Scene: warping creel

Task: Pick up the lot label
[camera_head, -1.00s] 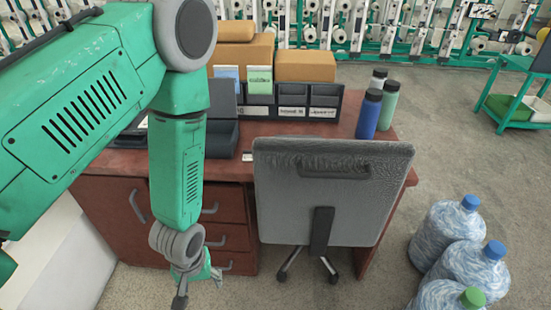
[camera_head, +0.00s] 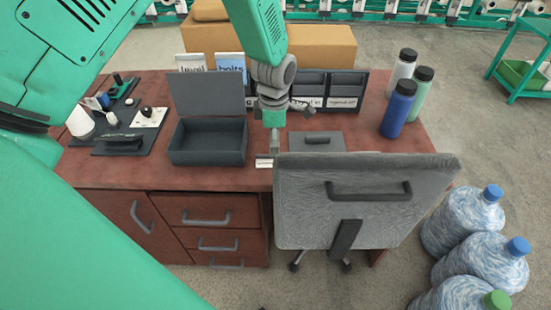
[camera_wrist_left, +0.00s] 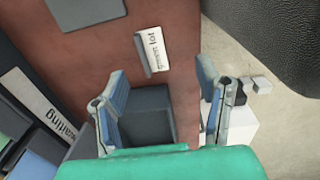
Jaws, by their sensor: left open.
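The lot label is a small white card (camera_head: 264,163) at the desk's front edge, between the open dark box and the chair back. In the left wrist view the card (camera_wrist_left: 153,47) shows printed text including "lot", with a grey strip along one side. My left gripper (camera_head: 275,146) points down over the desk, just behind the card in the head view. In the left wrist view its two fingers (camera_wrist_left: 165,100) are spread apart with nothing held, and the card lies beyond their tips, apart from them. My right gripper is not in view.
The open dark box (camera_head: 208,142) stands left of the card. A grey plate with a handle (camera_head: 316,141) lies right. The chair back (camera_head: 365,200) rises close in front. Bottles (camera_head: 398,108) stand at the right end, a labelled organizer (camera_head: 330,90) behind.

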